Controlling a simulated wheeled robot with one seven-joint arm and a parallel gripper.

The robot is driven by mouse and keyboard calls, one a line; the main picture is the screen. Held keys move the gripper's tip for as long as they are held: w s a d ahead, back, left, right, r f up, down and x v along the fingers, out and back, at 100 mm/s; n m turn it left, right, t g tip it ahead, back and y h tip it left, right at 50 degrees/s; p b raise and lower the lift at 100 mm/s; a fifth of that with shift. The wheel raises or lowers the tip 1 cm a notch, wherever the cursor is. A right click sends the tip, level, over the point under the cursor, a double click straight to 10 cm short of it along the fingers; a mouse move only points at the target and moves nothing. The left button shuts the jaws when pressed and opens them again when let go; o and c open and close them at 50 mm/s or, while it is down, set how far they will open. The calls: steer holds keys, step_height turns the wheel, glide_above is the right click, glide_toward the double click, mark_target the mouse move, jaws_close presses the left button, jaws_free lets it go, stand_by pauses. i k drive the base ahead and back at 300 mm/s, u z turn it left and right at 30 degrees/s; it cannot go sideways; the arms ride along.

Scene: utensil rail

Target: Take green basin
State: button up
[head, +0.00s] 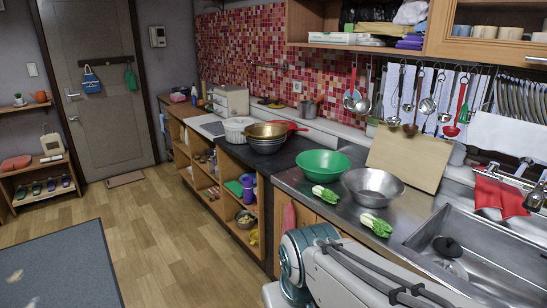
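The green basin (326,160) sits on the steel counter, left of a metal bowl (373,185). Its open side faces up and it looks empty. A leafy green vegetable (326,194) lies in front of it. Part of my arm shows at the bottom of the head view, in front of the counter. My gripper is not in view.
The sink (480,255) is at the right. A second vegetable (375,224) lies by the metal bowl, and a cutting board (408,160) leans behind. Stacked bowls (266,145) stand farther left. Utensils hang above.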

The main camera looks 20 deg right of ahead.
mark_target(319, 166)
steer(key=z, duration=0.4)
steer(key=i, duration=1.55)
steer(key=z, duration=0.4)
